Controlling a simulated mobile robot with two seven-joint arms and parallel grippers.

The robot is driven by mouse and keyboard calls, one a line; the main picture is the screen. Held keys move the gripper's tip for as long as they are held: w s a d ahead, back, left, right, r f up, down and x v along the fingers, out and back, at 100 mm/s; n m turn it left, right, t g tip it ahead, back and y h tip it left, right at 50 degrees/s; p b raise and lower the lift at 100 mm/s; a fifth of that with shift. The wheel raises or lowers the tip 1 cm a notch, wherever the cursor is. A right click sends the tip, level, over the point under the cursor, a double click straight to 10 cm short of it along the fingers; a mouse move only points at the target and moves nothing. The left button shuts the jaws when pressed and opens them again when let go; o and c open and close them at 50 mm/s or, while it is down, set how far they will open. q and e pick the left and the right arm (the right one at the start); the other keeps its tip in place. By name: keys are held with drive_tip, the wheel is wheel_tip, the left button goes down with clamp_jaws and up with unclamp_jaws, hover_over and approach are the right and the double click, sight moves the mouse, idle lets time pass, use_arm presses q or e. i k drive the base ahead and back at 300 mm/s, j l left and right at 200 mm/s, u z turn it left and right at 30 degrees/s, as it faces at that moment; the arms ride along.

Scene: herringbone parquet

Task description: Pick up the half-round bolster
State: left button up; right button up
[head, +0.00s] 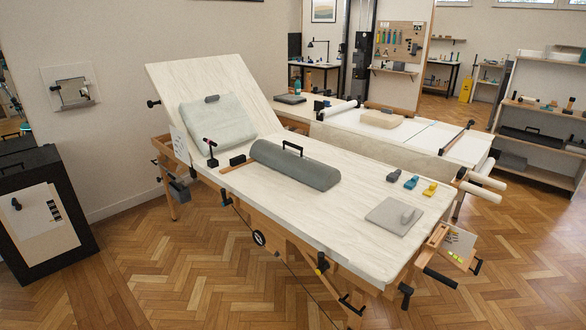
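The half-round bolster (296,167) is a dark grey-green half-cylinder lying across the cream-topped treatment table (345,225). It has a black handle (293,147) standing up on its top. It lies flat side down, near the middle of the table, in front of the raised backrest. Neither of my grippers shows in the head view.
A pale green cushion (217,125) rests on the raised backrest (205,80). A grey pad (395,214) and small black, blue and yellow items (411,182) lie at the table's right end. A second table (430,140) stands behind. Parquet floor (190,275) is clear in front.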

sight(320, 176)
drive_tip(key=i, duration=0.25)
drive_tip(key=i+j+z, duration=0.15)
drive_tip(key=z, duration=0.2)
drive_tip(key=i+j+z, duration=0.2)
drive_tip(key=z, duration=0.15)
drive_tip(key=i+j+z, duration=0.2)
drive_tip(key=z, duration=0.2)
